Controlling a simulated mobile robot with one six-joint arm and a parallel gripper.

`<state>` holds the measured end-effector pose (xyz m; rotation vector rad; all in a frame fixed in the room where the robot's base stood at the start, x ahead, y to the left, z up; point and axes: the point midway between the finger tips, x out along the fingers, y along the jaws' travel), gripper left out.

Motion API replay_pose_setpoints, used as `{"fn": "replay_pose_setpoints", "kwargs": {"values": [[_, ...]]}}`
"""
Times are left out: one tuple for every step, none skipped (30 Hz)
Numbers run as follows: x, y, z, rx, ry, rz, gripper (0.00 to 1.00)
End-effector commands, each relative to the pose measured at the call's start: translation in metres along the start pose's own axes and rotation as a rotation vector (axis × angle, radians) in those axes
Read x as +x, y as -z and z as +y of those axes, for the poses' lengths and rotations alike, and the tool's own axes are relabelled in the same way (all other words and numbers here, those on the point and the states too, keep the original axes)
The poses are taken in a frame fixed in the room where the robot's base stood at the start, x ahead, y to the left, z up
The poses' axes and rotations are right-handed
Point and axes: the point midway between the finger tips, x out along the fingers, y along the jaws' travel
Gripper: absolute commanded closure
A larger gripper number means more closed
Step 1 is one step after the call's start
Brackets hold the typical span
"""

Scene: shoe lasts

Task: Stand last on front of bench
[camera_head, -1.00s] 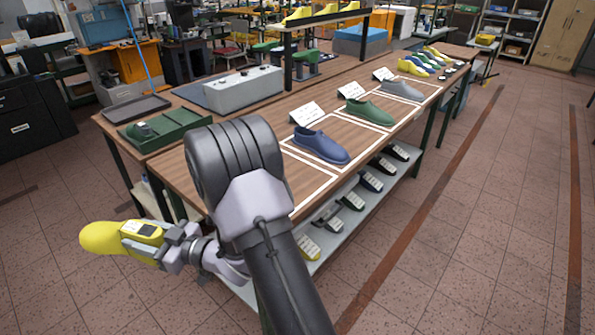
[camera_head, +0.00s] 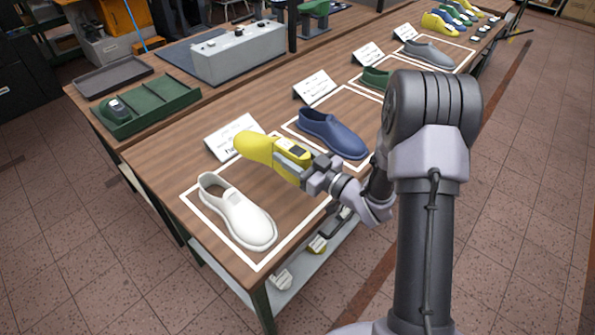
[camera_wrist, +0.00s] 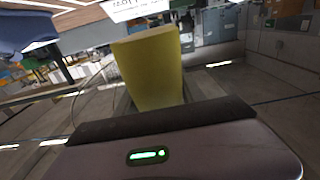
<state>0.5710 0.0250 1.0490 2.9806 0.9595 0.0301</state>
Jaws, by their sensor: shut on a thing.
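My gripper (camera_head: 300,172) is shut on a yellow shoe last (camera_head: 256,148) and holds it lying roughly level above the near end of the workbench (camera_head: 160,160). The last's rounded end points left, towards a white card; a dark label shows on its part near the jaws. In the wrist view the yellow last (camera_wrist: 150,65) stands out ahead of the camera, and the jaws on it are mostly hidden. Below and left of the last, a white shoe (camera_head: 236,212) sits inside a white-outlined square on the bench.
A blue shoe (camera_head: 334,133), a green shoe (camera_head: 374,78) and a grey shoe (camera_head: 430,54) stand in outlined squares farther along, with cards (camera_head: 315,87) behind. A green tray (camera_head: 150,112) and a grey control box (camera_head: 238,55) are at the back. More lasts lie on the lower shelf.

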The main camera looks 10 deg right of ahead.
Motion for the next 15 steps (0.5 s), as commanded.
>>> {"fn": "replay_pose_setpoints", "kwargs": {"values": [[0.000,-0.003,0.000,-0.001,0.003,0.001,1.00],[0.000,-0.008,-0.001,0.000,0.003,0.001,1.00],[0.000,-0.018,-0.001,0.001,0.004,0.000,1.00],[-0.001,-0.026,-0.001,0.002,0.005,0.000,1.00],[-0.001,-0.034,-0.001,0.002,0.004,0.000,1.00],[-0.001,-0.043,-0.001,0.001,0.004,0.000,1.00],[-0.001,-0.049,-0.001,0.000,0.003,0.000,1.00],[-0.001,-0.054,-0.002,0.000,0.003,0.001,1.00],[-0.001,-0.059,-0.002,0.000,0.003,0.001,1.00],[-0.001,-0.062,-0.002,0.000,0.003,0.001,1.00],[-0.001,-0.065,-0.002,0.000,0.003,0.001,1.00],[-0.001,-0.070,-0.002,-0.001,0.003,0.001,1.00],[-0.001,-0.074,-0.002,0.000,0.003,0.001,1.00],[-0.002,-0.079,-0.002,0.000,0.004,0.001,1.00],[-0.002,-0.087,-0.002,0.000,0.004,0.001,1.00]]}}
